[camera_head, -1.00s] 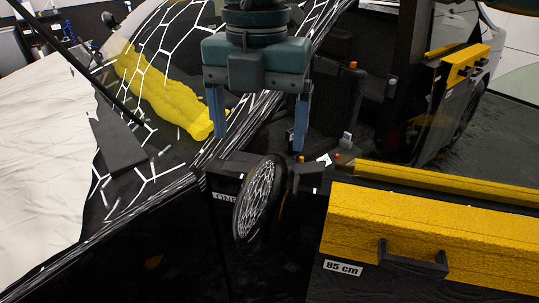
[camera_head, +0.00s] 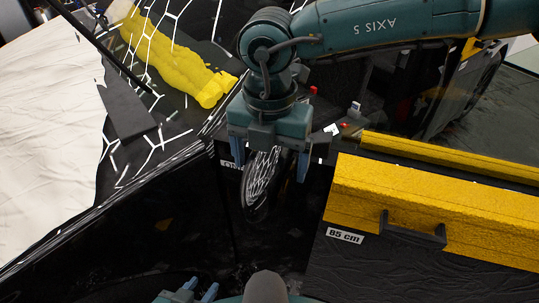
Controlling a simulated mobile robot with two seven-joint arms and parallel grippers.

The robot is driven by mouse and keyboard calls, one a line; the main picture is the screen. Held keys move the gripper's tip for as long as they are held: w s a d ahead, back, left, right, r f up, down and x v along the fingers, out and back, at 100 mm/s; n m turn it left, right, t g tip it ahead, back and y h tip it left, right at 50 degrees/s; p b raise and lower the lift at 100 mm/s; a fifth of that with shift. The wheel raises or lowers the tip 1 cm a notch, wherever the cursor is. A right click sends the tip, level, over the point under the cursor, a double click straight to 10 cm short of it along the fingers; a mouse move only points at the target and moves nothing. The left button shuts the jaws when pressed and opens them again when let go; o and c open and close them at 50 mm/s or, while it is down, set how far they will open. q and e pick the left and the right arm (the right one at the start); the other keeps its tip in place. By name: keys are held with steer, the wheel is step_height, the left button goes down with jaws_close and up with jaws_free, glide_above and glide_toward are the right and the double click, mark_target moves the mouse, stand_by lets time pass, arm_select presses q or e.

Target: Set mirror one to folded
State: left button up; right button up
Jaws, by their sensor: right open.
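Mirror one, a dark oval side mirror with a white honeycomb reflection (camera_head: 262,190), stands out from the black vehicle door, at the middle of the head view. My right gripper (camera_head: 271,172) comes down over it from above. Its two blue fingers are apart, one to each side of the mirror's upper part. I cannot tell whether either finger touches it. The gripper body hides the mirror's top and most of its mount. My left gripper (camera_head: 200,288) shows only partly at the bottom edge, apart from the mirror. Its jaw opening is unclear.
A yellow box with a black handle (camera_head: 365,195) and an "85 cm" label stands right of the mirror. A yellow rolled cloth (camera_head: 175,65) lies on the honeycomb-patterned windshield area. A white sheet (camera_head: 50,140) covers the left side.

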steer(key=shift+f, duration=0.15)
steer(key=shift+c, duration=0.3)
steer(key=c, duration=1.3)
